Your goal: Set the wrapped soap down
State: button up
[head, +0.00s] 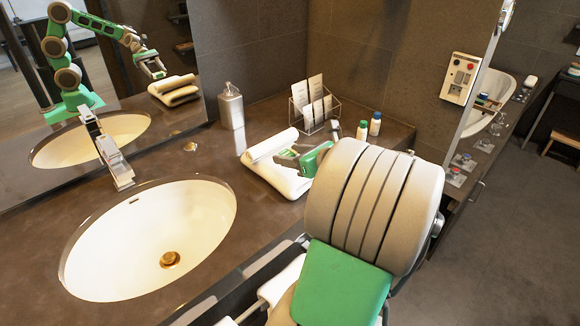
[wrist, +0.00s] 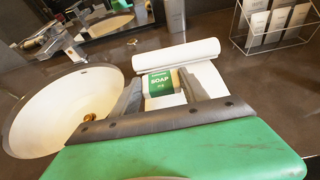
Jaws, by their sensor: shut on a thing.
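The wrapped soap (wrist: 160,83) is a small block with a green label reading "SOAP" and pale ends. It sits between the two fingers of my gripper (wrist: 161,92) in the wrist view, and the gripper is shut on it. In the head view my gripper (head: 289,154) is over a white folded towel (head: 284,181) on the counter, close to the rolled towel (head: 271,145) at its back edge. The towel also shows behind the soap in the wrist view (wrist: 212,80). I cannot tell whether the soap touches the towel. My arm hides part of the counter to the right.
An oval sink (head: 120,250) with a faucet (head: 108,155) lies to the left. A metal dispenser (head: 231,107), a wire rack of cards (head: 315,105) and two small bottles (head: 368,127) stand behind. Dark counter beside the dispenser is mostly clear.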

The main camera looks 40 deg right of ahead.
aim_at(290, 172)
jog(key=shift+f, duration=1.6)
jog(key=shift+f, duration=0.15)
jog(key=o, duration=1.3)
jog(key=shift+r, duration=0.2)
jog(key=p+v, duration=0.1)
jog(key=v, duration=1.1)
